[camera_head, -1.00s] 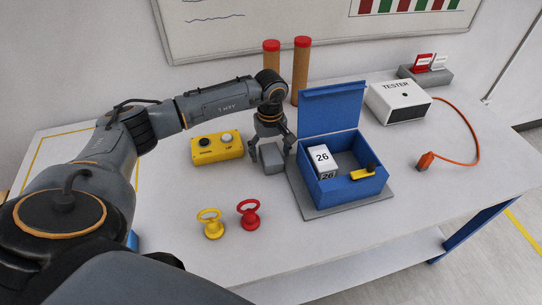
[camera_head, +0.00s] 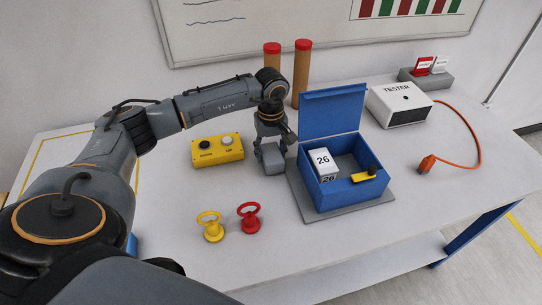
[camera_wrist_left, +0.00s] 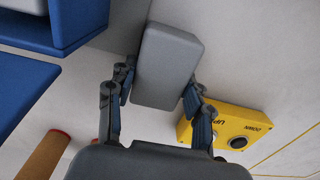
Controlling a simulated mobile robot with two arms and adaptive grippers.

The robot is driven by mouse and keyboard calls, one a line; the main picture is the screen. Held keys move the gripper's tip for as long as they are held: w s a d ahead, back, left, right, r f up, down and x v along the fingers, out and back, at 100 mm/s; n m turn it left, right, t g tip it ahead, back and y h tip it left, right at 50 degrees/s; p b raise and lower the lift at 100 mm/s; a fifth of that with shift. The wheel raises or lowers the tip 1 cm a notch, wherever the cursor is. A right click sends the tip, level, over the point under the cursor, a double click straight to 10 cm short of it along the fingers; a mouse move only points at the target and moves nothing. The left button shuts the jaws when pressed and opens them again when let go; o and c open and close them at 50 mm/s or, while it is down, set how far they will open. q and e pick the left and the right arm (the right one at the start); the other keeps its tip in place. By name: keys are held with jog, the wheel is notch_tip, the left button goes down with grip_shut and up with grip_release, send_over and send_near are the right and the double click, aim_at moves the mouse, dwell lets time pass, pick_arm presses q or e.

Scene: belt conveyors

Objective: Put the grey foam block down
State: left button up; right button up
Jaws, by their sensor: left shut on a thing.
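The grey foam block (camera_head: 273,161) is between the fingers of my left gripper (camera_head: 271,149), just left of the open blue box. My left gripper is shut on it, with the fingers pointing down. In the left wrist view the grey foam block (camera_wrist_left: 166,66) sits lengthwise between the two fingers of my left gripper (camera_wrist_left: 157,90). The block is at or close above the white table top; I cannot tell whether it touches. My right gripper does not show.
A blue box (camera_head: 345,188) with its lid up holds a white block marked 26 (camera_head: 323,160). A yellow button box (camera_head: 217,149) stands left of the gripper. Yellow (camera_head: 211,228) and red (camera_head: 249,219) ring-handled pieces stand in front. Two red-capped tubes (camera_head: 301,75) stand behind.

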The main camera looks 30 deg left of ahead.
pick_arm(q)
jog(key=s+d+r, duration=0.1)
jog(key=r, duration=0.1)
jog(key=d+r+b, duration=0.1)
jog(key=r, duration=0.1)
jog(key=s+d+r+b, duration=0.1)
jog(key=r, duration=0.2)
jog(key=shift+s+d, duration=0.3)
jog(key=shift+s, duration=0.05)
jog(key=s+d+r+b, duration=0.2)
jog(key=s+d+r, duration=0.3)
jog(key=s+d, duration=0.15)
jog(key=s+d+f+m, duration=0.4)
jog(key=s+f+m, duration=0.2)
jog(key=m, duration=0.3)
jog(key=shift+s+f+m, duration=0.15)
jog(key=shift+f+m, duration=0.25)
jog(key=shift+f, duration=0.25)
jog(key=shift+s, duration=0.1)
